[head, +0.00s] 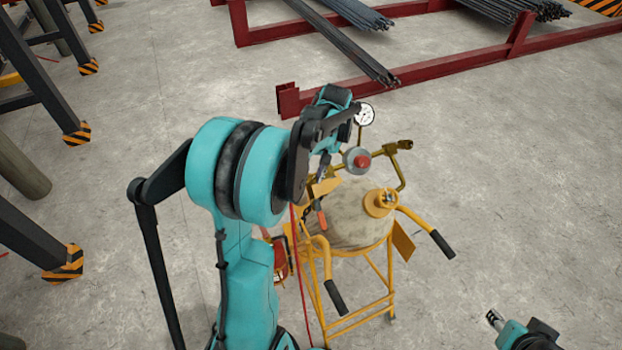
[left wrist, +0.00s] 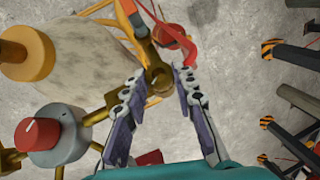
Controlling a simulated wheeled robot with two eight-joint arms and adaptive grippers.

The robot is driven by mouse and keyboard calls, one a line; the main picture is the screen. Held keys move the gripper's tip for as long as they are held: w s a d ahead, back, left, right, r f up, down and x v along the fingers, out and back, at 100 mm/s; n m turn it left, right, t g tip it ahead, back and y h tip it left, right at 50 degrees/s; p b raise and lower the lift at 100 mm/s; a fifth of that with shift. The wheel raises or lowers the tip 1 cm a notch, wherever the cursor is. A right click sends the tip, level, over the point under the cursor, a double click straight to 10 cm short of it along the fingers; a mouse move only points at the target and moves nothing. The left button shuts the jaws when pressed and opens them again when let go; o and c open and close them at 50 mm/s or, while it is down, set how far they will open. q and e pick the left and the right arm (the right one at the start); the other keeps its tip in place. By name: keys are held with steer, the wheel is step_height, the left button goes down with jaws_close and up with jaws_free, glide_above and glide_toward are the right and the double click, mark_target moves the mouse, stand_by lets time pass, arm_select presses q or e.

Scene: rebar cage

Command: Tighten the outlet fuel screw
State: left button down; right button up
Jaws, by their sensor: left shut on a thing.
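A worn beige tank (head: 352,212) stands in a yellow frame with black-gripped handles. A grey regulator with a red knob (head: 362,162) and a white-faced gauge (head: 365,114) sit above it. The red knob also shows in the left wrist view (left wrist: 37,133). My left gripper (head: 321,176) reaches down at the tank's far left side. In the left wrist view its fingers (left wrist: 160,78) close around a brass screw-like part (left wrist: 158,80), which I take as the outlet fuel screw. In the head view my arm hides that part. My right gripper (head: 494,318) is low at the right, away from the tank.
A yellow cap (head: 381,202) tops the tank, and brass pipe (head: 402,165) stands close by. A red hose (left wrist: 190,52) curves near my left fingers. Dark red racks (head: 440,77) with rebar lie behind. Striped-foot stands (head: 75,132) are at left. The concrete floor at right is clear.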

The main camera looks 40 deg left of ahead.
arm_select(q)
steer(key=m+g+y+b, duration=0.2)
steer(key=b, duration=0.1)
steer(key=m+y+b, duration=0.1)
steer(key=shift+w+d+f+m+g+b, duration=0.3)
steer(key=shift+f+m+g, duration=0.05)
steer(key=shift+m+g, duration=0.05)
steer(key=m+g+y+b, duration=0.1)
steer(key=m+y+b, duration=0.1)
steer(key=b, duration=0.1)
steer(key=shift+d+f, duration=0.1)
steer(key=shift+m+y+b, duration=0.6)
steer(key=shift+b, duration=0.35)
steer(key=c, duration=1.5)
jaws_free()
